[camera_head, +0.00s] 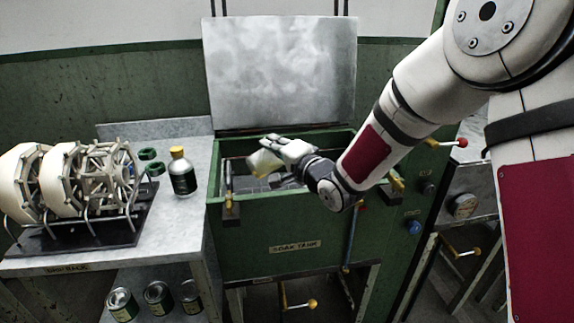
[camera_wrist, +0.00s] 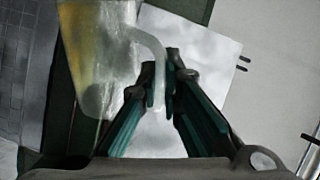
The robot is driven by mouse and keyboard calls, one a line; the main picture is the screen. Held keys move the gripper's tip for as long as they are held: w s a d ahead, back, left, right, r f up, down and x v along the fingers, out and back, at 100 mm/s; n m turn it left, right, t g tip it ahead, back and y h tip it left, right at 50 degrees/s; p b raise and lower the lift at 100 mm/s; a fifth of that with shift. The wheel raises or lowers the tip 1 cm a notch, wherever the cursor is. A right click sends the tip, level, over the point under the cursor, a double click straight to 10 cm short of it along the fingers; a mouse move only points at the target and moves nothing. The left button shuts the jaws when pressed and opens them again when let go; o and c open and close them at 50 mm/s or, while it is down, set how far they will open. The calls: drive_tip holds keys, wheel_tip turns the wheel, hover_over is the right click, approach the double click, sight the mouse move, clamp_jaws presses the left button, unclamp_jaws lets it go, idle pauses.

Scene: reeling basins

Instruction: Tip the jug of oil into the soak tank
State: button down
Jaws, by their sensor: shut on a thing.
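The soak tank (camera_head: 292,233) is a green, labelled basin with its grey lid (camera_head: 280,75) raised behind it. The jug (camera_head: 262,163) is pale and translucent, and it is held tilted over the tank's opening. In the wrist view the jug (camera_wrist: 98,55) shows at the upper left, with yellow oil visible along one side of it. My gripper (camera_wrist: 166,88) is shut on the jug's curved handle. In the head view my gripper (camera_head: 285,158) is just right of the jug and partly covers it. I cannot tell whether oil is flowing.
Several tins (camera_head: 158,297) stand below.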

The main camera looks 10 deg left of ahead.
drive_tip(key=shift+w+d+r+m+p, duration=0.2)
drive_tip(key=shift+d+r+m+p, duration=0.1)
drive_tip(key=shift+m+p, duration=0.1)
drive_tip(key=shift+s+d+r, duration=0.1)
drive_tip(key=shift+s+d, duration=0.05)
drive_tip(key=shift+s, duration=0.05)
drive_tip(key=shift+d+r+m, duration=0.1)
drive_tip(key=shift+d+m, duration=0.05)
drive_tip(key=shift+m, duration=0.35)
drive_tip(key=shift+w+d+r+m+p, duration=0.35)
drive_tip(key=shift+w+d+m+p, duration=0.2)
drive_tip(key=shift+m+p, duration=0.35)
idle(0.5)
drive_tip(key=w+d+m+p, duration=0.2)
drive_tip(key=w+d+m, duration=0.3)
drive_tip(key=m, duration=0.4)
drive_tip(key=shift+w+d+f+m+y, duration=0.25)
drive_tip(key=shift+d+f+m+y, duration=0.05)
drive_tip(key=shift+d, duration=0.45)
